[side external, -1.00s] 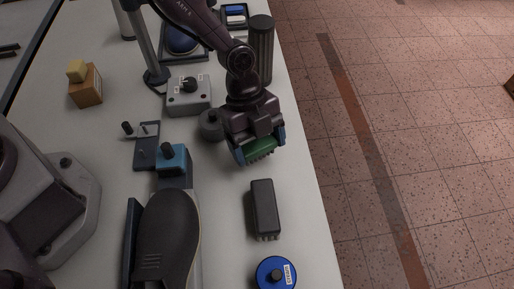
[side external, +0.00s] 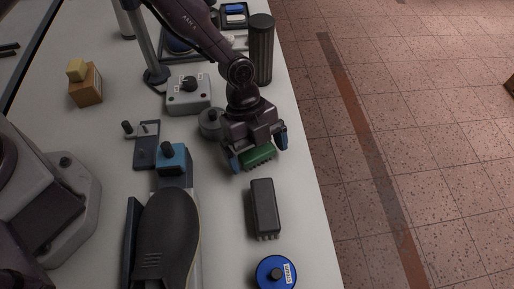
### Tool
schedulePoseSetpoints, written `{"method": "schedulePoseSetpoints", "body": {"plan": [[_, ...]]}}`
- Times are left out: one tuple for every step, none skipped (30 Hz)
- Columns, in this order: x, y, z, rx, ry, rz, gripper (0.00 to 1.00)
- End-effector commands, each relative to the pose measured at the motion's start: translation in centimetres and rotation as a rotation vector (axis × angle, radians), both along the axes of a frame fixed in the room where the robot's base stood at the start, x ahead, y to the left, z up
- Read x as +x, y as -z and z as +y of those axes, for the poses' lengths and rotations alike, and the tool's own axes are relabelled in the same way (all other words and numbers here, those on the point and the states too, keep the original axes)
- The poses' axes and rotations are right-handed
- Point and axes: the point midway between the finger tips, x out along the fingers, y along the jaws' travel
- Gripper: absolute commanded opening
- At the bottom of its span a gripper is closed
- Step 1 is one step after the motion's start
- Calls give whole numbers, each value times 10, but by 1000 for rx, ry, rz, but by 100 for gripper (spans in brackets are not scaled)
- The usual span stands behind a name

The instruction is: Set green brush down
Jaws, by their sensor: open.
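The green brush (side external: 258,156) lies bristles down on the white table, below and between the fingers of my gripper (side external: 259,155). The fingers have blue tips and stand apart, one on each side of the brush, with a gap visible at the right finger. The gripper body hides the back part of the brush.
A black brush (side external: 264,207) lies just in front of the green one. A blue round tin (side external: 276,273) is nearer the front edge. A grey round object (side external: 211,123) stands close left of my gripper, and a dark ribbed cylinder (side external: 261,50) behind. A shoe sole (side external: 166,240) lies front left.

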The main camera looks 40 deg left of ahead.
Motion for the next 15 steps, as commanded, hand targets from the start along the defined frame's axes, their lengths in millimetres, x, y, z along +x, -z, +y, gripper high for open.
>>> {"method": "schedulePoseSetpoints", "body": {"plan": [[2,-5,2,-1,-1,-3,100],[2,-8,3,-1,-2,-2,100],[3,-14,5,-1,-2,-3,100],[4,-19,7,-1,-1,-3,100],[5,-25,10,0,-2,-3,100],[6,-33,13,-1,-2,-5,100],[8,-39,15,-1,-2,-5,100],[9,-46,18,-1,-3,-5,100],[10,-54,21,-1,-3,-4,100],[11,-60,23,-1,-3,-4,100],[12,-66,25,-1,-3,-4,100],[13,-74,28,-1,-3,-4,100],[14,-79,31,-1,-3,-4,100],[14,-84,32,0,-2,-4,100],[15,-90,35,0,-2,-4,100]]}}
